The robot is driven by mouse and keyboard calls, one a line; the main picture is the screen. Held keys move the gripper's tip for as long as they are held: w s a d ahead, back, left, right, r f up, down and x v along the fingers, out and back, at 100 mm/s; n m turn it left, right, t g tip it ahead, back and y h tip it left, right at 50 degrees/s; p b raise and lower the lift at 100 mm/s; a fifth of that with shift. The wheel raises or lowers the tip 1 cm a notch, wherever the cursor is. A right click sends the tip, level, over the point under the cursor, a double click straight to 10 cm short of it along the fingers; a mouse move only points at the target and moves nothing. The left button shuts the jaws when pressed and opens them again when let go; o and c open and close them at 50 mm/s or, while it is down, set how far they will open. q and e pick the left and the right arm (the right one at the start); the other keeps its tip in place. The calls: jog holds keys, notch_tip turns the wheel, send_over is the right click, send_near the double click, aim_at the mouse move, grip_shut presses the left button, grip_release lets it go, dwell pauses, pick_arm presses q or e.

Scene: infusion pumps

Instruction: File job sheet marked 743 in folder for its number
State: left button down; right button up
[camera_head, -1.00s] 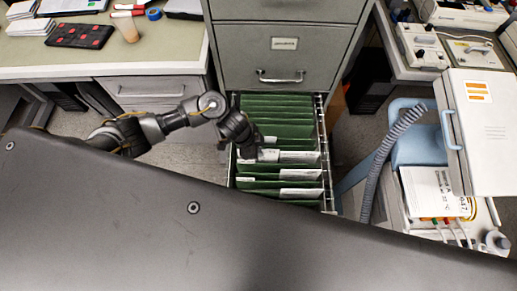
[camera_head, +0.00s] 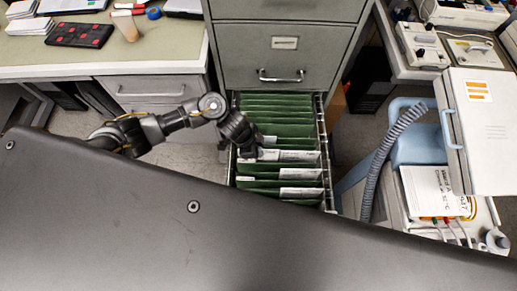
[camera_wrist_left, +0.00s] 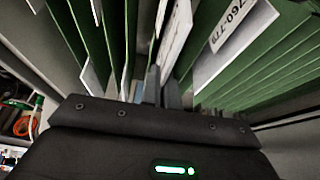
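The open file drawer (camera_head: 326,172) holds a row of green hanging folders (camera_head: 276,118) with white tabs. My left gripper (camera_head: 249,153) points down into the drawer at the left side of the folders, near a white tab or sheet edge (camera_head: 290,156). In the left wrist view, the fingers (camera_wrist_left: 161,88) reach in among the green folders (camera_wrist_left: 106,45) and lie close together. A white sheet (camera_wrist_left: 176,32) stands just beyond them; whether it is between them is unclear. I cannot make out a sheet marked 743. My right gripper is out of view.
The grey cabinet (camera_head: 284,62) rises behind the drawer. A desk (camera_head: 100,62) with a black-and-red pad stands at left. At right, a cart holds a white-lidded box (camera_head: 490,130), a grey corrugated hose (camera_head: 385,160) and printed papers (camera_head: 432,190).

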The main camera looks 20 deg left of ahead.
pick_arm(q)
jog(key=c, duration=1.6)
grip_release()
jog(key=shift+r, duration=0.1)
jog(key=p+v, duration=0.2)
jog(key=v, duration=0.8)
jog(key=shift+s+a+r+p, duration=0.1)
jog(key=shift+a+r+p, duration=0.15)
jog(key=shift+r+p, duration=0.1)
jog(key=shift+f, duration=0.1)
